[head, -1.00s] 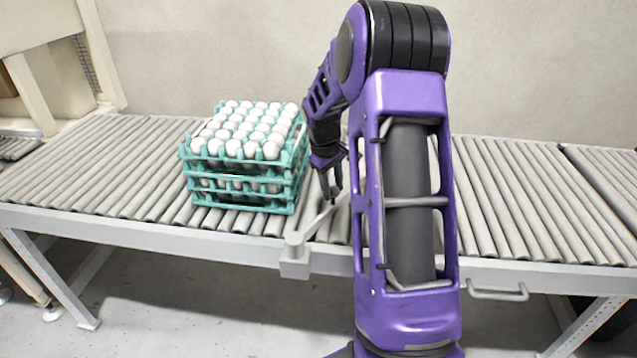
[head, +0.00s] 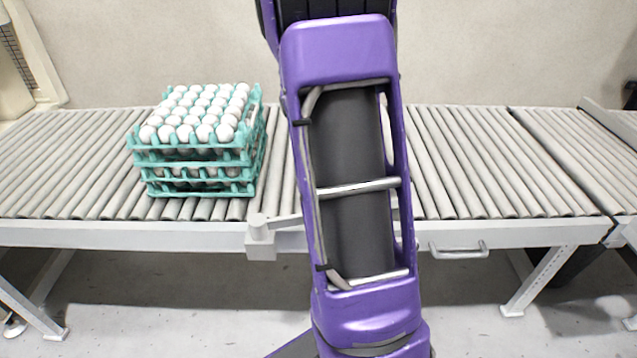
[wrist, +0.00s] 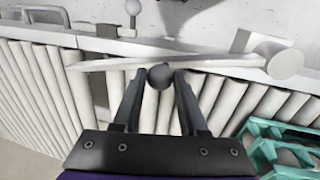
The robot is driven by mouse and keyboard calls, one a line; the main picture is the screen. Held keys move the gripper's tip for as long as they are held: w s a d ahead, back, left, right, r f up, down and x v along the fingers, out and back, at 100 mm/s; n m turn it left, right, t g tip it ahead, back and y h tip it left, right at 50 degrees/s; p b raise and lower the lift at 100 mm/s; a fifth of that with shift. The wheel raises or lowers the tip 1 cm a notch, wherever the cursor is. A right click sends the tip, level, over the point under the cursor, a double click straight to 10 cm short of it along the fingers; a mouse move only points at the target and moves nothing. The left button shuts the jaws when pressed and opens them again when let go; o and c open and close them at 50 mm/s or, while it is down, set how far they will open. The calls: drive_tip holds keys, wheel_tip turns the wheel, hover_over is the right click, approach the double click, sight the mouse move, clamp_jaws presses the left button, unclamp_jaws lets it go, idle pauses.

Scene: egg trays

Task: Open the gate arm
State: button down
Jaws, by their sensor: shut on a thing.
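The pale grey gate arm (head: 286,221) starts at its pivot post on the conveyor's front rail and runs right, slanting slightly over the rollers, until my purple arm hides it. In the wrist view the gate arm (wrist: 215,60) crosses above the rollers from its round pivot (wrist: 286,63) at the right. My gripper (wrist: 159,82) is shut on the dark round knob (wrist: 160,76) by the bar, one finger on each side. The head view hides my gripper behind my arm.
A stack of teal egg trays (head: 190,155) with white eggs stands on the roller conveyor (head: 60,170), left of the gate arm; a corner (wrist: 262,150) shows in the wrist view. A handle (head: 459,250) is on the front rail. Rollers right of my arm are clear.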

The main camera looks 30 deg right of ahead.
drive_tip(key=shift+s+a+m, duration=0.3)
drive_tip(key=shift+s+m, duration=0.3)
drive_tip(key=shift+s, duration=0.2)
drive_tip(key=shift+c, duration=2.3)
unclamp_jaws()
wheel_tip(320, 180, up, 17)
drive_tip(key=w+a+p, duration=0.2)
drive_tip(key=shift+a+p, duration=0.3)
drive_tip(key=shift+a, duration=0.05)
